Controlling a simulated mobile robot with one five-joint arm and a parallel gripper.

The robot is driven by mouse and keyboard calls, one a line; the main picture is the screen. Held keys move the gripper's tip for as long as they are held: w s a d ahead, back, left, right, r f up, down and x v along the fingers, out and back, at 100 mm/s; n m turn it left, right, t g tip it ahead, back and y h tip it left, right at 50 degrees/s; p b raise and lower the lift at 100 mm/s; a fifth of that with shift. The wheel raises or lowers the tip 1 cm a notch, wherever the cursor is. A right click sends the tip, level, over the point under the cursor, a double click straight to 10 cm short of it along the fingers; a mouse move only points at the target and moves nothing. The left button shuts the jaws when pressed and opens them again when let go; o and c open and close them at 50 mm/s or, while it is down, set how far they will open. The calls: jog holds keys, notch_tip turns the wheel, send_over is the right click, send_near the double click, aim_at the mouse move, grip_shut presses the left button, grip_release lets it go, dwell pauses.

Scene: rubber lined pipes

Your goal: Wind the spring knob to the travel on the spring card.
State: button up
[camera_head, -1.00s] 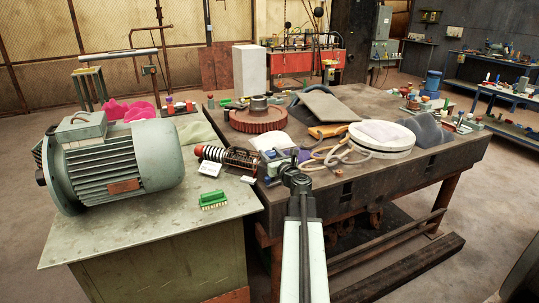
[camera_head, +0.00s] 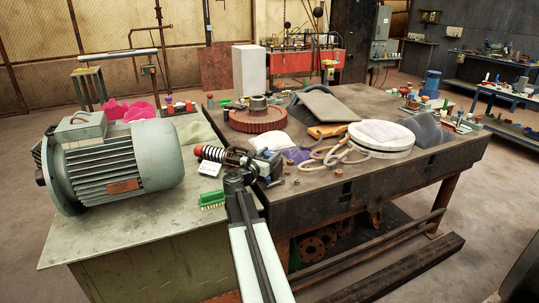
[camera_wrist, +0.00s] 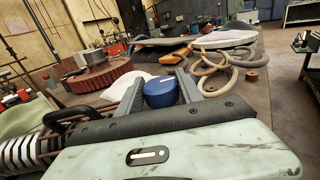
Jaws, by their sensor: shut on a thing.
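The spring unit (camera_head: 236,157) lies across the gap between the green bench and the dark table, with a red end at its left. Its striped coil (camera_wrist: 20,152) shows at the left of the wrist view. The blue knob (camera_wrist: 160,93) sits between the two grey fingers of my gripper (camera_wrist: 159,86), which is shut on it. In the head view my gripper (camera_head: 265,170) is at the right end of the spring unit, and the knob is mostly hidden there. The white spring card (camera_head: 210,169) stands in front of the unit; its writing is too small to read.
A green brush-like block (camera_head: 212,200) lies on the bench near my arm. A large grey-green motor (camera_head: 125,165) fills the bench's left. A red gear (camera_head: 257,120), a hose (camera_head: 335,153) and a white round lid (camera_head: 381,140) lie on the table. The bench's front is bare.

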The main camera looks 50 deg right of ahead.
aim_at(265, 156)
jog(key=m+g, duration=0.1)
jog(key=g, duration=0.1)
jog(key=m+g, duration=0.1)
jog(key=g, duration=0.1)
jog(key=shift+w+m+h, duration=0.2)
jog(key=shift+m+h, duration=0.1)
jog(key=shift+m, duration=0.1)
jog(key=shift+s+m+g, duration=0.15)
jog(key=shift+m+g, duration=0.65)
jog(key=shift+g, duration=0.8)
jog(key=o, duration=1.3)
jog(key=shift+s+d, duration=0.1)
jog(key=shift+o, duration=0.2)
jog(key=a, duration=0.5)
jog(key=w+a, duration=0.1)
jog(key=a, duration=0.1)
jog(key=shift+w+a, duration=0.1)
jog(key=shift+a, duration=0.3)
jog(key=shift+o, duration=0.2)
